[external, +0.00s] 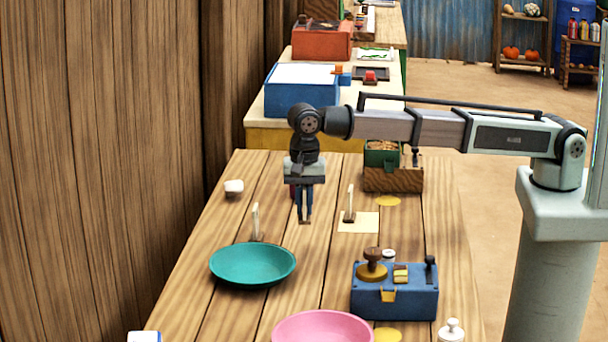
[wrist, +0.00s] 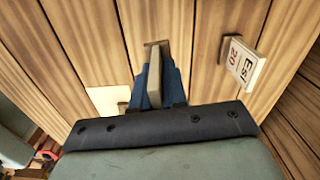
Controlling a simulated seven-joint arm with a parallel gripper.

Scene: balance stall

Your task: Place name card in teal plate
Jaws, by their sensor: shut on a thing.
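My gripper (external: 305,218) points down above the table, and its blue fingers are shut on a pale upright card (wrist: 154,88) with a brown base. I take this as a name card; its face is edge-on in the wrist view, and the fingers mostly hide it in the external view. I cannot tell whether its base touches the table. The teal plate (external: 252,264) lies in front and to the left of my gripper, looking empty. Another card (external: 256,222) stands just behind the plate; in the wrist view this card (wrist: 243,64) shows writing and a red "20".
A third card (external: 350,203) stands on a cream mat (external: 358,223) to the right. A blue box (external: 394,291) with a stamp, a pink plate (external: 323,328) and a white shaker (external: 451,330) are nearer. A wooden box (external: 393,179) stands behind. Bare table lies between gripper and plate.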

